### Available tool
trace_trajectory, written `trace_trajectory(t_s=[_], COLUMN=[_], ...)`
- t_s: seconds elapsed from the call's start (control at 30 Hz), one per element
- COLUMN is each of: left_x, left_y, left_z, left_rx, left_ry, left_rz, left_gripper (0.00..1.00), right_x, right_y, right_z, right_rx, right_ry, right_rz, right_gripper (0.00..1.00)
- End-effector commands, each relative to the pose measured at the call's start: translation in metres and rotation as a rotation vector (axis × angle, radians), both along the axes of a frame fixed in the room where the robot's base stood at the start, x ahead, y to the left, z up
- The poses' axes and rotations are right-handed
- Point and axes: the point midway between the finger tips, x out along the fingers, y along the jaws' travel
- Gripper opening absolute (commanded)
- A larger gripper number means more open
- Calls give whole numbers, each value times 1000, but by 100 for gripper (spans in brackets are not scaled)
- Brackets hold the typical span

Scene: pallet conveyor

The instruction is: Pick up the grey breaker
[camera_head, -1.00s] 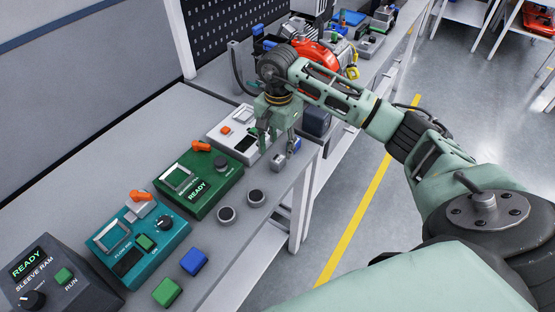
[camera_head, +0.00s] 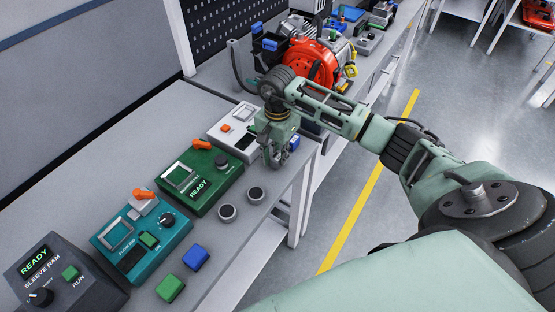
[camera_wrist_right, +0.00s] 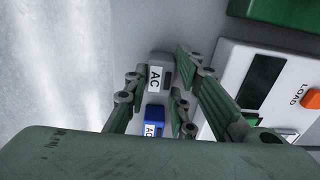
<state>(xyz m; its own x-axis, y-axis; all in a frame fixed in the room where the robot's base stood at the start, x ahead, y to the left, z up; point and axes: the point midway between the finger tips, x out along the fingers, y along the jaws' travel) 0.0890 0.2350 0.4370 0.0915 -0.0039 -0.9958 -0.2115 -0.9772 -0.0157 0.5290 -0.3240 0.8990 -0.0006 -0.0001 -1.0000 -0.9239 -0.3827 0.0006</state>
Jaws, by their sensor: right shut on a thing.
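The grey breaker (camera_wrist_right: 161,70), a small grey block with a white AC label, sits between the fingertips of my right gripper (camera_wrist_right: 158,82) in the right wrist view. The right gripper is shut on it, with one finger on each side. In the head view my right gripper (camera_head: 276,157) points down at the table near its front edge and hides the grey breaker. A blue breaker (camera_wrist_right: 154,114) with an AC label stands close beside the grey one, between the finger linkages in the wrist picture. My left gripper is not in view.
A white panel (camera_head: 222,138) stands just left of the right gripper. Green (camera_head: 189,203), teal (camera_head: 172,234) and dark (camera_head: 85,294) panels line the table. Two dark round pieces (camera_head: 227,212) and blue (camera_head: 196,257) and green (camera_head: 171,288) blocks lie along the front edge.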

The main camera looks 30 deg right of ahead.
Motion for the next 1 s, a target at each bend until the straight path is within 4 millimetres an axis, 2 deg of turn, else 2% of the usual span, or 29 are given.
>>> trace_trajectory(t_s=[0.1,0.47,0.67,0.77,1.0], left_x=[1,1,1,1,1], left_y=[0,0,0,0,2], left_z=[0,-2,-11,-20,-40], left_rx=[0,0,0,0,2], left_ry=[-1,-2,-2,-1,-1], left_rz=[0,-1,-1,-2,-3], left_gripper=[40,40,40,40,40], right_x=[0,1,1,2,-12], right_y=[0,0,-1,-1,-56], right_z=[0,3,21,40,71], right_rx=[0,0,-1,-2,-4], right_ry=[0,-2,-5,-7,-5], right_rz=[0,0,0,1,-7], right_gripper=[0,0,0,0,0])
